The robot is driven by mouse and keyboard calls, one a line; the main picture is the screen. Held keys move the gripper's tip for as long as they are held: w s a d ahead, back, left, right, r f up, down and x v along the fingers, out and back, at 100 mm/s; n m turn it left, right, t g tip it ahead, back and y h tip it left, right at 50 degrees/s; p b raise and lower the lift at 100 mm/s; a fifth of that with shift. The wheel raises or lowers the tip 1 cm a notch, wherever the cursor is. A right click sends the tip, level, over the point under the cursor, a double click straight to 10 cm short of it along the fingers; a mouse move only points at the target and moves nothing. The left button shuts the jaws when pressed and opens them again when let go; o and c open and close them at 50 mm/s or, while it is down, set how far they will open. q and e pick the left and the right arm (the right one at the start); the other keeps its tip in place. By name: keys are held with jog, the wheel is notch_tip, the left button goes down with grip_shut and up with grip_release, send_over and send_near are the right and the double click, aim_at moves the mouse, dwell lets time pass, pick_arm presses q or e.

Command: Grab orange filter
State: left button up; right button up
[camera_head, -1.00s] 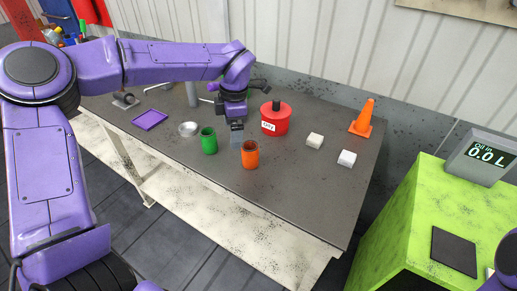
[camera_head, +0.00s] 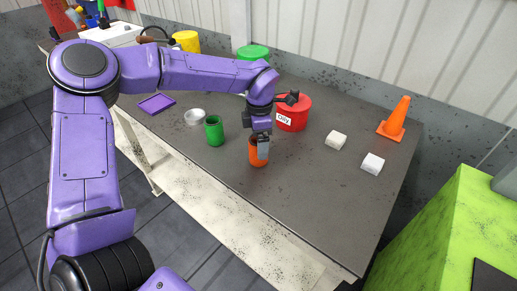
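The orange filter (camera_head: 257,160) is a small upright cylinder standing near the front edge of the grey workbench (camera_head: 300,195). My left gripper (camera_head: 263,149) points down at it, and its grey finger overlaps the filter's upper right part in the head view. The rim of the filter is partly hidden by the gripper. I cannot tell whether the fingers touch it, or how wide they are apart. My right gripper is not in view.
A green cylinder (camera_head: 214,132) and a silver round dish (camera_head: 195,117) stand left of the filter. A red can labelled "Oily" (camera_head: 293,115) is close behind my gripper.

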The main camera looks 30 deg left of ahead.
pick_arm(q)
notch_tip(320, 180, down, 4)
jog(key=shift+s+a+p, duration=0.1)
jog(key=shift+p, duration=0.2)
jog(key=shift+r, duration=0.15)
jog(key=c, duration=1.5)
